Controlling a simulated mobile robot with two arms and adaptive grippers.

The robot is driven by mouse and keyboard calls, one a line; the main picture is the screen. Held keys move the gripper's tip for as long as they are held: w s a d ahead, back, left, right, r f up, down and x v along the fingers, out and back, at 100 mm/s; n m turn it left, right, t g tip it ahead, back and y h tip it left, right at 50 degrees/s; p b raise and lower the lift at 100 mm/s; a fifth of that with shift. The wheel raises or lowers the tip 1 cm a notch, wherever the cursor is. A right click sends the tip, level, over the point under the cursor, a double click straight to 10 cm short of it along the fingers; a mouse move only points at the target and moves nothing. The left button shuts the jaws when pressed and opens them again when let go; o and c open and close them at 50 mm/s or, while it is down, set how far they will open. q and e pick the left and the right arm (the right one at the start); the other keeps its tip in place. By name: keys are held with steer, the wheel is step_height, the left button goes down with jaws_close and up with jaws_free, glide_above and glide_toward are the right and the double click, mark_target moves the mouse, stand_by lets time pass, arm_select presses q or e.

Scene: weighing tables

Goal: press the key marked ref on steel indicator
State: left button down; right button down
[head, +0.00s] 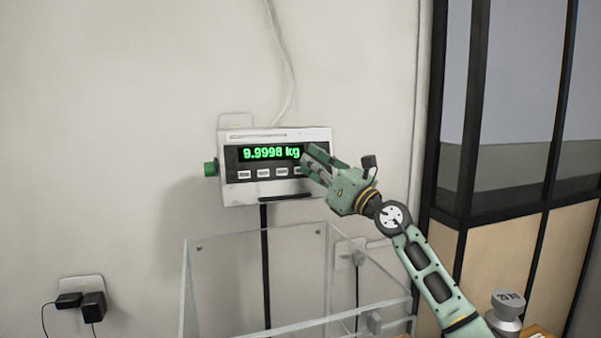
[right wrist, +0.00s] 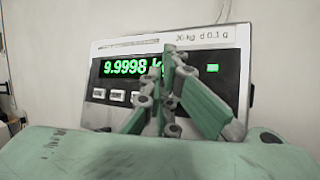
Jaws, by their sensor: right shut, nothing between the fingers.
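The steel indicator (head: 230,188) is a box on a dark post, with a green display reading 9.9998 kg and a row of pale keys under it. It also shows in the right wrist view (right wrist: 120,48). The key labels are too small to read. My right gripper (head: 306,158) is shut and empty, its fingertips at the right part of the indicator's front. It hides the rightmost key area and, in the right wrist view, the end of the reading. I cannot tell whether the fingertips touch the panel. My left gripper is not in view.
A clear-walled draft shield (head: 215,275) stands below the indicator. A green knob (head: 210,168) is on the indicator's left side. A metal weight (head: 507,305) stands at the lower right. Black plugs (head: 92,306) sit in a wall socket at lower left. A dark-framed partition (head: 455,150) rises at right.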

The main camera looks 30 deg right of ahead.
steer(key=shift+w+d+f, duration=0.1)
steer(key=shift+w+f, duration=0.05)
steer(key=shift+w, duration=0.25)
stand_by(0.4)
steer(key=shift+d+b, duration=0.1)
steer(key=shift+b, duration=0.25)
stand_by(0.9)
steer(key=shift+a+f+p, duration=0.1)
steer(key=shift+a+p, duration=0.4)
steer(key=shift+p, duration=0.2)
steer(key=shift+s, duration=0.3)
steer(key=s+p, duration=0.1)
steer(key=s+r+p, duration=0.1)
steer(key=s+p, duration=0.1)
steer(key=s+a+p, duration=0.1)
steer(key=shift+s+r+p, duration=0.3)
steer(key=shift+s, duration=0.05)
